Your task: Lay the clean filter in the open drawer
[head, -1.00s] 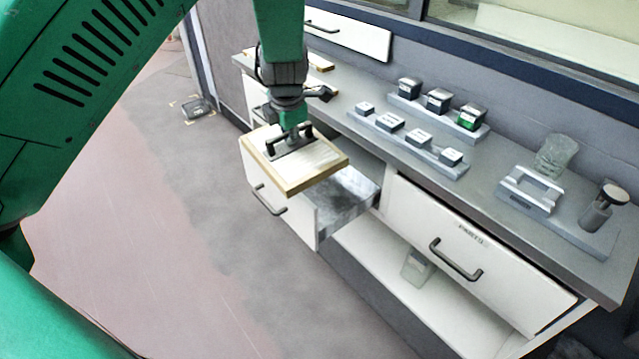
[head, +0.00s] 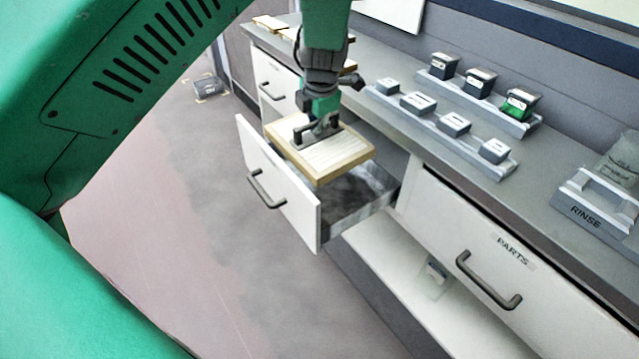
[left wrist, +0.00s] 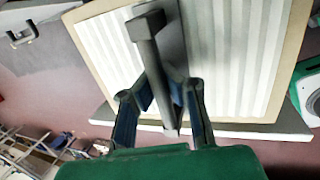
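The clean filter (head: 338,155) is a flat square with a pale wooden frame and white pleats. It hangs roughly level above the open drawer (head: 291,193), behind its white front panel, and hides part of the inside. A gap to the drawer floor (head: 352,192) seems to remain. My left gripper (head: 320,130) is shut on the dark handle on the filter's top. In the left wrist view the gripper's fingers (left wrist: 160,105) close around the handle bar, with the white pleats (left wrist: 235,50) beyond. My right gripper is not in view.
The grey counter (head: 400,130) runs behind the drawer, with small labelled blocks (head: 418,102) and dark jars (head: 480,82) in racks. A shut PARTS drawer (head: 500,265) is at the right. Wooden-framed pieces (head: 270,22) lie at the counter's far left.

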